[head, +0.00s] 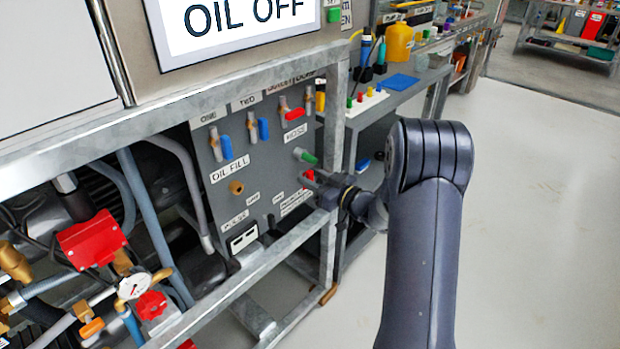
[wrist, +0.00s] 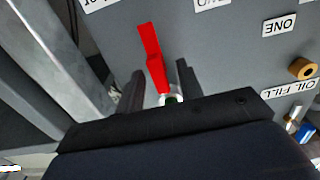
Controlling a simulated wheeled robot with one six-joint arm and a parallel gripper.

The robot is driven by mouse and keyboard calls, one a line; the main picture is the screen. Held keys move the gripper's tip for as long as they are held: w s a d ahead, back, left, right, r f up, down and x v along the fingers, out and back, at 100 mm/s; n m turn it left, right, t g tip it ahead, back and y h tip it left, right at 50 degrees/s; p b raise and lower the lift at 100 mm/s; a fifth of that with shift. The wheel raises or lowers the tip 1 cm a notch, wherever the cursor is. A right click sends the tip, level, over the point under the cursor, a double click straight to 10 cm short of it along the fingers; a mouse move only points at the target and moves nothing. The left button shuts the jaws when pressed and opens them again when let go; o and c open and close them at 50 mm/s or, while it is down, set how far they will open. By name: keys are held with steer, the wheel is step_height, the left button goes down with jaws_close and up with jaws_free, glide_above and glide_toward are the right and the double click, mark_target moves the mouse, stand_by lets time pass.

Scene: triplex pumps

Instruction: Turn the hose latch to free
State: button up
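A grey panel (head: 218,178) carries coloured handles. A HOSE label (head: 294,133) sits between a red handle (head: 293,114) above and a green handle (head: 305,156) below; I cannot tell for sure which handle is the hose latch. My gripper (head: 322,183) is close to the panel, below the green handle and beside a small red lever (head: 309,174). In the wrist view my gripper (wrist: 160,88) is open, with a finger on each side of the red lever (wrist: 152,58). Contact cannot be made out. A green bit (wrist: 173,99) shows near the lever's base, mostly hidden by my gripper.
A galvanised frame post (head: 331,130) stands right beside my gripper. An OIL FILL label (head: 229,168) and a brass fitting (head: 236,187) are to the left. A workbench (head: 395,100) with bottles is behind. The floor (head: 545,210) at right is clear.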

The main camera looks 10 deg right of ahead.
steer(key=shift+w+a, duration=0.35)
steer(key=shift+w, duration=0.15)
jaws_close()
